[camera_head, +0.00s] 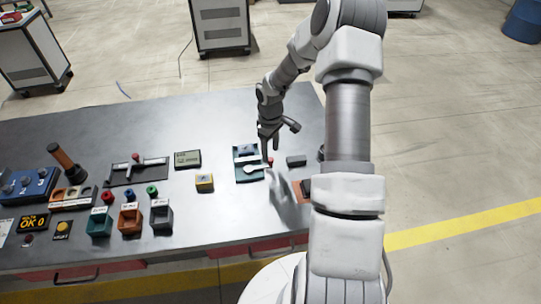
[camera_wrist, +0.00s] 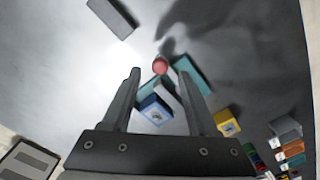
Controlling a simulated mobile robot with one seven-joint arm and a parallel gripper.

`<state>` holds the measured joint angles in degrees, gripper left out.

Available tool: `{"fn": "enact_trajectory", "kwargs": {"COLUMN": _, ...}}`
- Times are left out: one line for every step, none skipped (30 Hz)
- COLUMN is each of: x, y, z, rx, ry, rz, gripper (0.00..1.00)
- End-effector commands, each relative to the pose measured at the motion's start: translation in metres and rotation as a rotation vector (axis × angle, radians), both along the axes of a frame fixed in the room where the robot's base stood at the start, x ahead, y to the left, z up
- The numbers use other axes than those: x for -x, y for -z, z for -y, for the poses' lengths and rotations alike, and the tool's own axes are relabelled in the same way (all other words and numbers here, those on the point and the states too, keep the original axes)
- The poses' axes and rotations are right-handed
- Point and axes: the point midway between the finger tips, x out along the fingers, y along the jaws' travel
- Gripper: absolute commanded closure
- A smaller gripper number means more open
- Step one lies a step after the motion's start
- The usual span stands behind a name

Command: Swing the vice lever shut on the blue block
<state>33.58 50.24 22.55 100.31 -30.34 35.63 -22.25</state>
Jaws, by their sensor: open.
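The vice (camera_head: 240,175) is a teal fixture on the grey table, left of my gripper; its teal base (camera_wrist: 190,75) also shows in the wrist view. The blue block (camera_head: 246,149) sits at the back of the vice, and in the wrist view the blue block (camera_wrist: 153,112) lies between my fingers' lines. The pale lever (camera_head: 254,169) ends in a red knob (camera_wrist: 160,65). My gripper (camera_head: 267,152) is open and points down above the knob end of the lever. In the wrist view the knob shows between the fingertips; contact cannot be told.
A dark grey block (camera_head: 296,160) lies right of the vice. A yellow block (camera_head: 204,183) lies to its left. The table behind the vice is clear.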

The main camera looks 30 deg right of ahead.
Motion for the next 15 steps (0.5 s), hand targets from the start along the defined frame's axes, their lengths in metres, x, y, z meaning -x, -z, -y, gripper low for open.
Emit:
{"fn": "enact_trajectory", "kwargs": {"x": 0.001, "y": 0.009, "z": 0.000, "rx": -0.001, "ry": -0.001, "rz": -0.003, "gripper": 0.40}}
{"fn": "enact_trajectory", "kwargs": {"x": 0.001, "y": 0.012, "z": 0.000, "rx": -0.001, "ry": 0.000, "rz": -0.003, "gripper": 0.40}}
{"fn": "enact_trajectory", "kwargs": {"x": 0.000, "y": 0.017, "z": 0.000, "rx": -0.001, "ry": 0.001, "rz": -0.002, "gripper": 0.40}}
{"fn": "enact_trajectory", "kwargs": {"x": 0.000, "y": 0.021, "z": 0.000, "rx": 0.000, "ry": 0.001, "rz": -0.001, "gripper": 0.40}}
{"fn": "enact_trajectory", "kwargs": {"x": 0.000, "y": 0.023, "z": 0.000, "rx": 0.000, "ry": 0.001, "rz": 0.000, "gripper": 0.40}}
{"fn": "enact_trajectory", "kwargs": {"x": 0.000, "y": 0.026, "z": 0.000, "rx": 0.000, "ry": 0.000, "rz": -0.001, "gripper": 0.40}}
{"fn": "enact_trajectory", "kwargs": {"x": 0.000, "y": 0.028, "z": 0.000, "rx": 0.000, "ry": 0.000, "rz": -0.001, "gripper": 0.40}}
{"fn": "enact_trajectory", "kwargs": {"x": 0.000, "y": 0.030, "z": 0.000, "rx": 0.000, "ry": 0.000, "rz": -0.001, "gripper": 0.40}}
{"fn": "enact_trajectory", "kwargs": {"x": 0.000, "y": 0.031, "z": 0.000, "rx": 0.000, "ry": 0.000, "rz": 0.000, "gripper": 0.40}}
{"fn": "enact_trajectory", "kwargs": {"x": 0.000, "y": 0.032, "z": 0.000, "rx": 0.000, "ry": 0.000, "rz": 0.000, "gripper": 0.40}}
{"fn": "enact_trajectory", "kwargs": {"x": 0.000, "y": 0.033, "z": 0.000, "rx": 0.001, "ry": 0.001, "rz": 0.000, "gripper": 0.40}}
{"fn": "enact_trajectory", "kwargs": {"x": 0.000, "y": 0.033, "z": 0.000, "rx": 0.001, "ry": 0.001, "rz": 0.000, "gripper": 0.40}}
{"fn": "enact_trajectory", "kwargs": {"x": 0.000, "y": 0.033, "z": 0.000, "rx": 0.001, "ry": 0.001, "rz": 0.000, "gripper": 0.40}}
{"fn": "enact_trajectory", "kwargs": {"x": 0.000, "y": 0.033, "z": 0.000, "rx": 0.001, "ry": 0.001, "rz": 0.000, "gripper": 0.40}}
{"fn": "enact_trajectory", "kwargs": {"x": 0.000, "y": 0.033, "z": 0.000, "rx": 0.001, "ry": 0.001, "rz": 0.000, "gripper": 0.40}}
